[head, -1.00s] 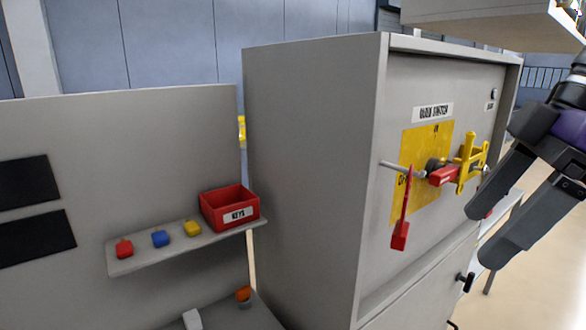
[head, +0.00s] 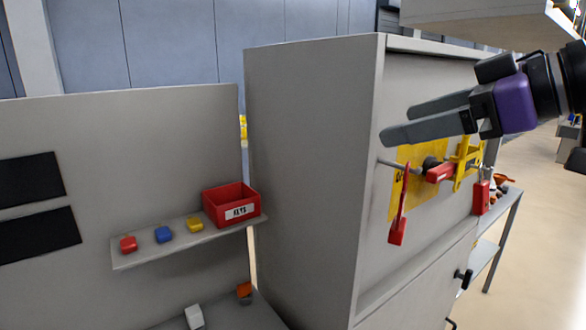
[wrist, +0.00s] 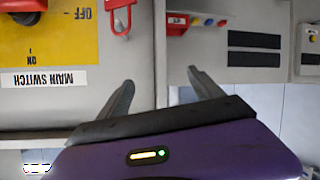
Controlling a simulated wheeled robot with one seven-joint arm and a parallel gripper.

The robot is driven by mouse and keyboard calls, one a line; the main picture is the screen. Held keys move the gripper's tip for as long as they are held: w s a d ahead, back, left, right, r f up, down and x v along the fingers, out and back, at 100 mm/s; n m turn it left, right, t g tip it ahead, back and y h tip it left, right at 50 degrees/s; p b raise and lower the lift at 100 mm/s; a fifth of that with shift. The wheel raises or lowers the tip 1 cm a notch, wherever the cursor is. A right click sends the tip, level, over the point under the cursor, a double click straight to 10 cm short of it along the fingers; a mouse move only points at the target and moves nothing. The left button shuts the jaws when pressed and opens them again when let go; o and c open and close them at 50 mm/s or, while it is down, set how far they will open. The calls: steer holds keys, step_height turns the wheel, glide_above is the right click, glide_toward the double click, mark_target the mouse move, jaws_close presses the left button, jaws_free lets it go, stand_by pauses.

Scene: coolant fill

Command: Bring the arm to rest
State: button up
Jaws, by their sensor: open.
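My gripper (head: 425,120) is in the upper right of the head view, in front of the upper part of the grey cabinet (head: 310,180). Its two dark fingers point left, stand apart and hold nothing. In the wrist view my gripper (wrist: 160,78) shows its spread fingers with empty space between them. The main switch's yellow plate (head: 402,190) is partly hidden by my gripper and the fittings.
A shelf (head: 170,250) at left holds a red keys box (head: 231,205) and red, blue and yellow blocks. Open floor lies at far right.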

steer(key=w+d+f+m+t, duration=0.25)
steer(key=d+m+t, duration=0.45)
steer(key=t, duration=0.4)
steer(key=s+d+f+m+t+h, duration=0.1)
steer(key=s+d+f+m+h, duration=0.1)
steer(key=s+f+m+h, duration=0.45)
steer(key=s+d+f+m+t+h, duration=0.1)
steer(key=d+f+m+t+h, duration=0.3)
steer(key=f, duration=0.6)
steer(key=s+a+f+n+g, duration=0.2)
steer(key=s+a+f+g, duration=0.1)
steer(key=s+f, duration=0.5)
steer(key=s+a+f+n+g, duration=0.2)
steer(key=s+f, duration=0.7)
steer(key=s, duration=0.5)
steer(key=s+a+f+n+g+y+b, duration=0.1)
steer(key=s+a+f+g, duration=0.3)
steer(key=s+f, duration=0.5)
steer(key=s+n+g, duration=0.1)
steer(key=s, duration=0.2)
steer(key=shift+g, duration=0.4)
steer(key=shift+s, duration=0.1)
